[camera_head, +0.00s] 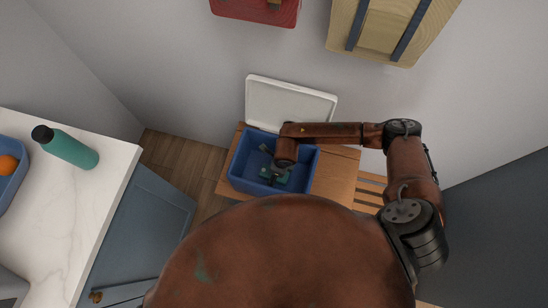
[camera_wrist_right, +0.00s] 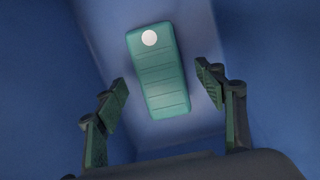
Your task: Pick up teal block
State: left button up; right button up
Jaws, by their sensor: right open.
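The teal block (camera_wrist_right: 158,75) lies inside the blue bin (camera_head: 237,165). In the right wrist view it is long, with grooves across it and a white round spot at its far end. My right gripper (camera_wrist_right: 161,92) is open, its fingers pointing down into the bin, one to each side of the block's near part. Clear gaps show between both fingers and the block, and I cannot tell the height left between them. In the head view my right arm reaches into the bin and partly hides what is inside. My left gripper is not in view.
The bin stands on a wooden bench (camera_head: 338,178), its white lid (camera_head: 290,102) open against the wall. Its walls surround my right gripper closely. A marble counter (camera_head: 70,215) at left holds a green bottle (camera_head: 70,149) and a blue container with an orange (camera_head: 7,165).

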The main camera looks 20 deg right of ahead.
notch_tip(320, 180, down, 3)
jog(key=shift+w+a+f+b, duration=0.1)
jog(key=shift+b, duration=0.3)
jog(key=c, duration=1.5)
